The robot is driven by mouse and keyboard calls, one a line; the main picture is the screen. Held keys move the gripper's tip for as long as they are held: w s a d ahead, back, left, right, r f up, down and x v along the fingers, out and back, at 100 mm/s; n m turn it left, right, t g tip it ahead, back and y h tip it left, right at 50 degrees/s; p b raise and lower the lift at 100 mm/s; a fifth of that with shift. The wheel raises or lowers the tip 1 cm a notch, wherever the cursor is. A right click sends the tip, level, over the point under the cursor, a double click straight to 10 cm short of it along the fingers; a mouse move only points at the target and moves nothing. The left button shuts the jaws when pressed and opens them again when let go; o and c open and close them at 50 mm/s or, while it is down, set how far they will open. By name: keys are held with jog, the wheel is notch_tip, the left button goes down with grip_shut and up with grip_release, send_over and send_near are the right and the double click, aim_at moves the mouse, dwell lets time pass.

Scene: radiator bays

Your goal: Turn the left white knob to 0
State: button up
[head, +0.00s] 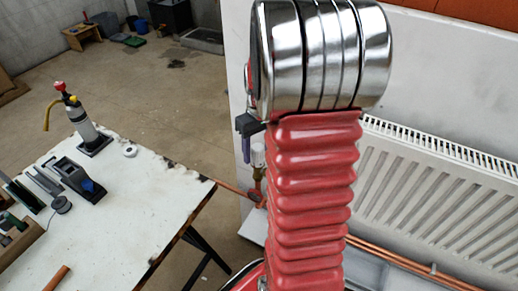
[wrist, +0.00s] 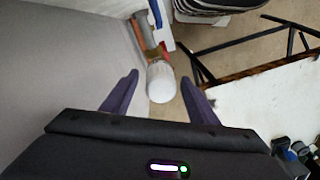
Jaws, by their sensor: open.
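A white rounded knob (wrist: 161,82) sits on the end of a valve with a brass-coloured collar and copper pipe in the wrist view. It also shows in the head view (head: 258,153), small, beside the wall edge and partly beside my arm. My gripper (wrist: 159,77) is open, with one dark purple finger on each side of the knob. Gaps show between the knob and both fingers, so it is not gripped. In the head view my dark gripper (head: 248,125) shows just above the knob, mostly hidden by my arm. No number on the knob is readable.
A white radiator (head: 440,190) with copper pipes (head: 400,262) below is on the right. A white workbench (head: 120,215) at left holds a plane (head: 78,180), a bottle (head: 85,125) and small tools. Concrete floor (head: 150,80) lies open behind.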

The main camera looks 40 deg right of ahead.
jog(key=shift+c, duration=0.2)
jog(key=c, duration=0.9)
jog(key=shift+d, duration=0.15)
jog(key=shift+c, duration=0.5)
